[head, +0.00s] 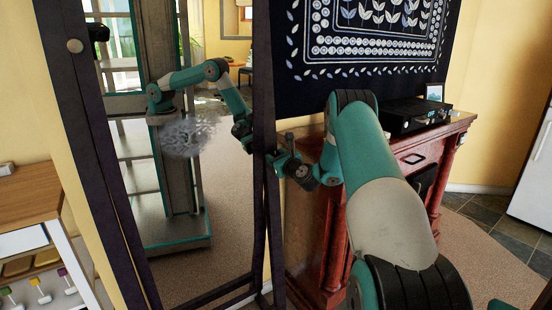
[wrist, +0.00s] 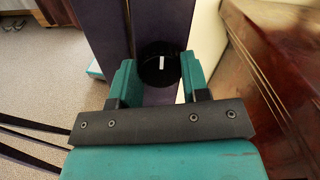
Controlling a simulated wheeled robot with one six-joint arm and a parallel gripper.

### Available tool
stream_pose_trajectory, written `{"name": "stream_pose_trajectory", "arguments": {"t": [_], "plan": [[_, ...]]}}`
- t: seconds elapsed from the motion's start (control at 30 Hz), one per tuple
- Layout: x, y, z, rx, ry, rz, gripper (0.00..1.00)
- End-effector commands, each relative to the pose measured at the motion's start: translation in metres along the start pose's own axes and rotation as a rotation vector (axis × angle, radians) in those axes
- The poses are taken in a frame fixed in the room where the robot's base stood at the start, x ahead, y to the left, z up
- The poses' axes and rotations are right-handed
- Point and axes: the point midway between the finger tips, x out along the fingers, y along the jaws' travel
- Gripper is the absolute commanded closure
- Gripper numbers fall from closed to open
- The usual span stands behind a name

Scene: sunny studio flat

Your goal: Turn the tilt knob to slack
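The tilt knob (wrist: 160,63) is round and black with a white mark on its face. In the wrist view it sits on the dark purple post of the standing mirror frame, and the mark points nearly straight up. My gripper (wrist: 159,72) has one teal finger on each side of the knob, and both appear to touch its rim. In the head view my gripper (head: 288,165) is at the mirror's right post, and the knob is hard to make out there. No slack marking is readable.
The mirror (head: 180,220) reflects my arm and column. A reddish wooden cabinet (head: 400,205) with a black box (head: 412,116) on top stands close at right. A shelf unit (head: 30,200) is at far left.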

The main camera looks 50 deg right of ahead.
Motion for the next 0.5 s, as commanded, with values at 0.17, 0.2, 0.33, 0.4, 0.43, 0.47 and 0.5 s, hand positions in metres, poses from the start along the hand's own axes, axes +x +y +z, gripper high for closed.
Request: {"name": "stream_pose_trajectory", "arguments": {"t": [0.17,0.2,0.33,0.4,0.43,0.47,0.5], "plan": [[-0.0002,-0.0002,0.0000,-0.002,0.000,0.000,0.81],[-0.0002,-0.0001,-0.0002,-0.005,0.000,0.000,0.81],[-0.0003,0.0000,-0.0012,-0.029,-0.002,0.002,0.81],[-0.0003,0.0002,-0.0020,-0.054,-0.003,0.005,0.81],[-0.0003,0.0002,-0.0023,-0.067,-0.004,0.006,0.81],[-0.0003,0.0003,-0.0025,-0.083,-0.005,0.008,0.81],[-0.0003,0.0003,-0.0028,-0.106,-0.007,0.010,0.81]]}}
